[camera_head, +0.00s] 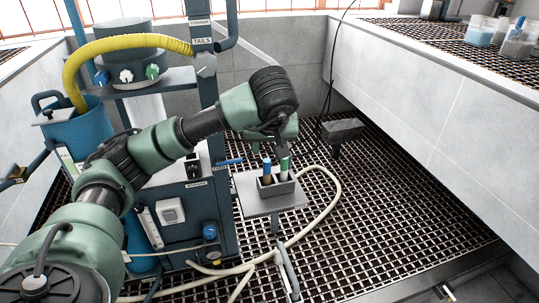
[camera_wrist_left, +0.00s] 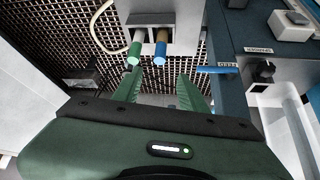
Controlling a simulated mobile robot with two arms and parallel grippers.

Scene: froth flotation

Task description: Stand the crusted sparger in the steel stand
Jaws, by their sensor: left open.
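Two upright spargers stand side by side in the grey steel stand (camera_head: 278,188), on a small plate beside the blue machine. One has a blue top and a brown, crusted-looking body (camera_head: 267,171); the other has a green top (camera_head: 284,163). In the left wrist view the blue-topped sparger (camera_wrist_left: 160,48) and the green-topped one (camera_wrist_left: 135,50) show beyond the fingers, with the stand (camera_wrist_left: 160,18) behind. My left gripper (camera_head: 278,146) is above the stand, close to the tops. Its fingers (camera_wrist_left: 158,85) are apart, with nothing visible held between them. My right gripper is out of view.
The blue machine (camera_head: 205,215) stands close on the left, with a blue handle (camera_wrist_left: 217,70) near the fingers. A pale hose (camera_head: 325,215) loops around the plate. A dark grey box-topped object (camera_head: 342,129) stands behind. Open grating (camera_head: 390,220) lies to the right.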

